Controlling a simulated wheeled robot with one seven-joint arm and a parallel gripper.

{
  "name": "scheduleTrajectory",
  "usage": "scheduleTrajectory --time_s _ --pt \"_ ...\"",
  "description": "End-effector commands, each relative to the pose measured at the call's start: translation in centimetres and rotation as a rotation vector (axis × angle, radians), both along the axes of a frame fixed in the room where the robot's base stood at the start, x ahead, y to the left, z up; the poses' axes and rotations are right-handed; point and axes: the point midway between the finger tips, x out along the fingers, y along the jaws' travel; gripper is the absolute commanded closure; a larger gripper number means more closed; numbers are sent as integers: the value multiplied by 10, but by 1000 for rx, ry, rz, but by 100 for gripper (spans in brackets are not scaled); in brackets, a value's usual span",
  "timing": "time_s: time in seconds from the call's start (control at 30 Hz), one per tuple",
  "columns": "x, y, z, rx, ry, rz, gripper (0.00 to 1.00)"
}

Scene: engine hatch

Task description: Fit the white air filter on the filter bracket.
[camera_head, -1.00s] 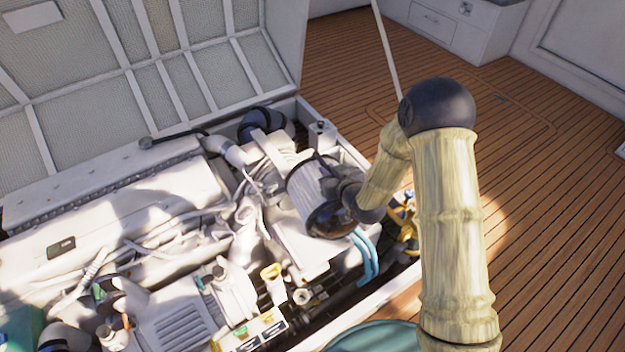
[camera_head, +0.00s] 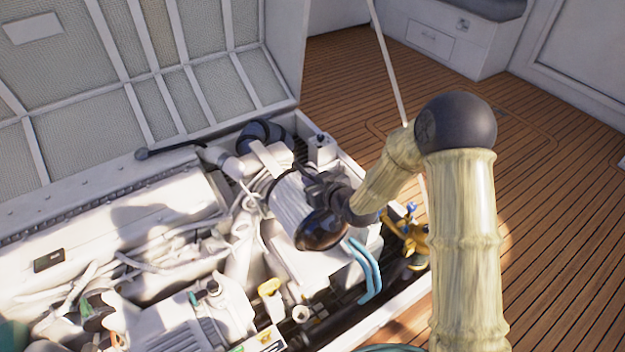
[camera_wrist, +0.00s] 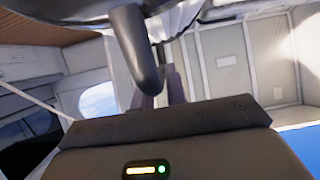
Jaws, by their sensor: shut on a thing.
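The white air filter (camera_head: 292,206) is a pleated white cylinder with a glossy dark end cap. In the head view it lies tilted over the right part of the engine, its far end close to a white pipe and housing. My gripper (camera_head: 322,187) is shut on the filter from its upper right side. In the wrist view a dark finger of my gripper (camera_wrist: 150,75) shows, with part of the white filter (camera_wrist: 180,20) at the top edge. I cannot clearly make out the filter bracket; the filter and gripper may hide it. I cannot tell whether the filter touches it.
The engine (camera_head: 130,215) fills the hatch on the left. The raised hatch lid (camera_head: 130,75) stands behind it. Blue hoses (camera_head: 368,270) and a brass valve (camera_head: 408,235) lie right of the filter. A thin pole (camera_head: 388,60) rises behind my arm. The wooden deck (camera_head: 550,200) is free.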

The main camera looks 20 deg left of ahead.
Motion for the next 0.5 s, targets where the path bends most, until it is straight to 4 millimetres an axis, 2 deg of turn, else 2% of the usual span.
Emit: scheduleTrajectory --time_s 0.5 --pt "1 0 -27 4 -4 -1 100"
